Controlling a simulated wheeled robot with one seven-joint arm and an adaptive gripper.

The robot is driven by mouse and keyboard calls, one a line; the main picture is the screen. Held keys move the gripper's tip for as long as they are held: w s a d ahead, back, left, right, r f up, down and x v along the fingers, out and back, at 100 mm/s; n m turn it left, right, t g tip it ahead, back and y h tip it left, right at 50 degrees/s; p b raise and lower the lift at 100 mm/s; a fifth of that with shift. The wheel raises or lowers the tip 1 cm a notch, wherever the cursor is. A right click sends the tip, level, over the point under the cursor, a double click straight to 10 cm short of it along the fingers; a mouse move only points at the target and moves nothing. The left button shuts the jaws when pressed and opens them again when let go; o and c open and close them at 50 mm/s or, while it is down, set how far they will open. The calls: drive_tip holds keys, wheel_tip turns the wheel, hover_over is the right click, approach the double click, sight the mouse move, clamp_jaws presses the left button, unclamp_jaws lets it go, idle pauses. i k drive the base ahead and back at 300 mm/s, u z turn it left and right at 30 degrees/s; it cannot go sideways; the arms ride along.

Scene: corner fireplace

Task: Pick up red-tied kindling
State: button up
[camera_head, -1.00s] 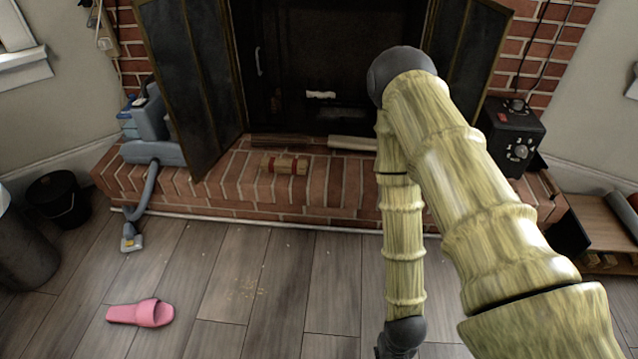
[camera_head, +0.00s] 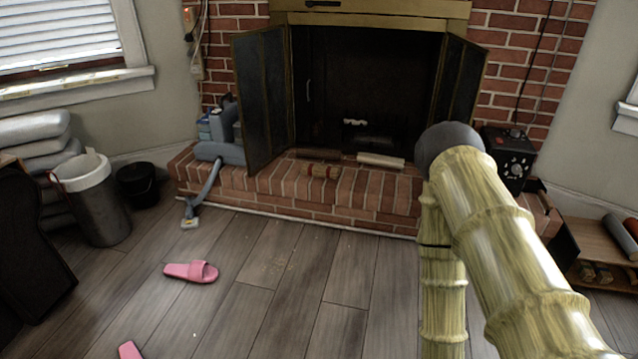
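My arm, with a yellow-green bark-like surface, fills the right side of the view. My gripper is not in the picture, so its state cannot be seen. The arm does not cover the bundle.
A pale log (camera_head: 381,160) lies right of the bundle at the firebox mouth. An open screen door (camera_head: 264,103) and a grey-blue vacuum (camera_head: 222,150) stand left. A pink slipper (camera_head: 191,272) lies on the floor. A bin (camera_head: 95,205) stands far left. Central floor is clear.

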sight(311, 169)
drive_tip(key=u, duration=0.45)
drive_tip(key=i, duration=0.55)
drive_tip(key=u, duration=0.5)
drive_tip(key=i, duration=0.8)
drive_tip(key=z, duration=0.6)
drive_tip(key=i, duration=0.7)
drive_tip(key=z, duration=0.7)
